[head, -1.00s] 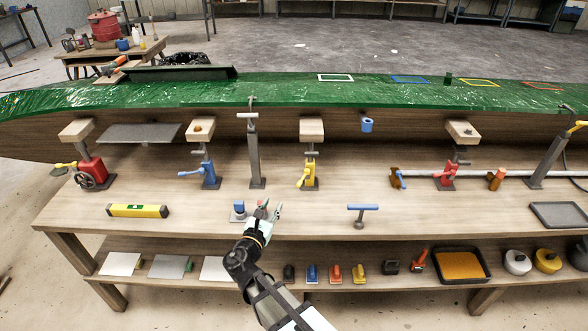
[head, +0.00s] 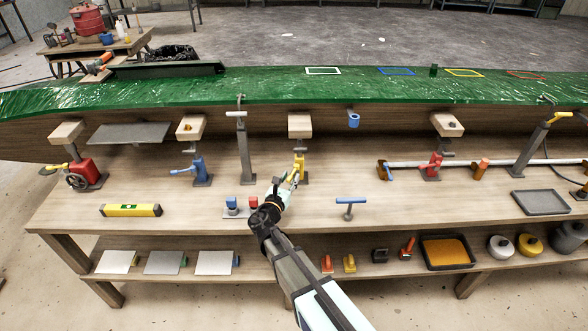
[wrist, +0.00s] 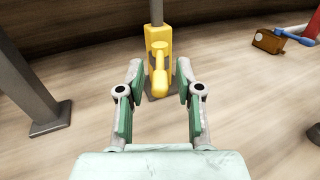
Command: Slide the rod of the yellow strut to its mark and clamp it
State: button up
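The yellow strut (head: 303,168) stands on the bench below the hull, with a wooden pad (head: 300,125) above it; the pad looks close to the hull's underside. In the wrist view, the yellow body (wrist: 158,62) shows a knob or lever (wrist: 157,42) facing me and a grey rod (wrist: 156,12) rising from its top. My gripper (head: 290,183) is at the front of this strut. In the wrist view, my gripper (wrist: 160,88) is open, its two green-padded fingers either side of the yellow lever, with gaps visible. I cannot make out the mark on the rod.
A blue strut (head: 200,170) and a grey post (head: 244,150) stand to the left. A blue T-handled tool (head: 350,203) stands at the front right.

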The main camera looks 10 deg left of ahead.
aim_at(296, 168)
jog(key=shift+p+x, duration=0.4)
jog(key=shift+x, duration=1.9)
grip_shut()
